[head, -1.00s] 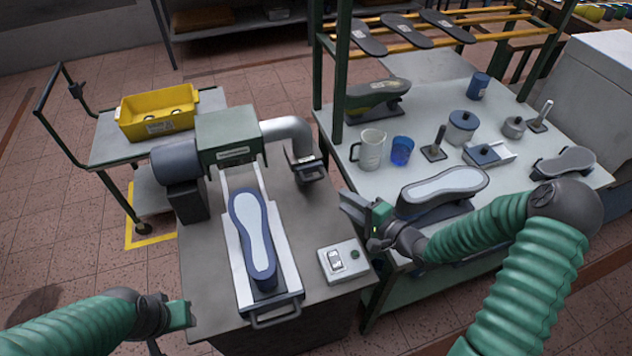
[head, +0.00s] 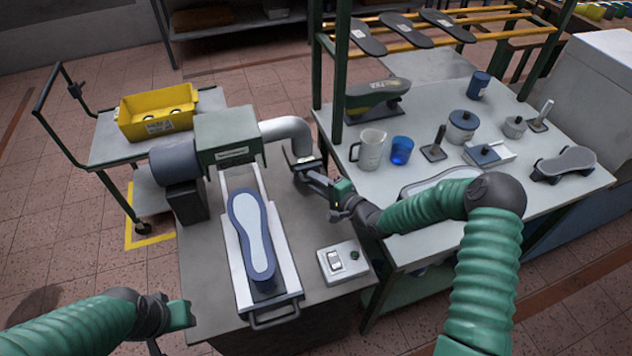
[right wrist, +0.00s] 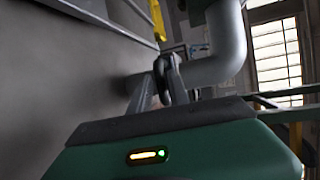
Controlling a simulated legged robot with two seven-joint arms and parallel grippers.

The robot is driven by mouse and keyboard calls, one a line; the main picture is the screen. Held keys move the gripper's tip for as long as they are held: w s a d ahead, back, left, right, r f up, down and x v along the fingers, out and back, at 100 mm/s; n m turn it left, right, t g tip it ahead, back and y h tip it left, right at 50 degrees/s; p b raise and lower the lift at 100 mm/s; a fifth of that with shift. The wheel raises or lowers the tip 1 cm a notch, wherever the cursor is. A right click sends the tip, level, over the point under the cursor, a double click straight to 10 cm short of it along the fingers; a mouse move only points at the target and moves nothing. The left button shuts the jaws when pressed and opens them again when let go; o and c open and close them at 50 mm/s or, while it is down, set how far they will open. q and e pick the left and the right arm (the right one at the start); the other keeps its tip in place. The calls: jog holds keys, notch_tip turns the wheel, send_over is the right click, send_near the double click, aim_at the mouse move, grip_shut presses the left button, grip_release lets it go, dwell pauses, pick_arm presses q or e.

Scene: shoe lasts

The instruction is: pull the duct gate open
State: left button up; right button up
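The duct gate (head: 303,160) is a dark fitting with a handle at the lower end of the silver duct (head: 288,130). My right gripper (head: 308,172) reaches it from the right, its fingertips at the handle. In the right wrist view the two fingers (right wrist: 165,78) stand on either side of a dark handle part, below the grey duct pipe (right wrist: 222,55). I cannot tell whether they are shut on it. My left gripper (head: 182,314) is low at the left, away from the gate; its fingers are not clear.
A green machine (head: 228,138) joins the duct. A blue-rimmed shoe last (head: 253,235) lies on the slide before it. A switch box (head: 343,262) sits at the bench's right edge. A mug (head: 371,150) and blue cup (head: 401,150) stand on the right table.

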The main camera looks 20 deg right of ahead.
grip_shut()
jog(key=shift+s+f, duration=0.1)
jog(key=shift+f, duration=0.05)
dwell(0.9)
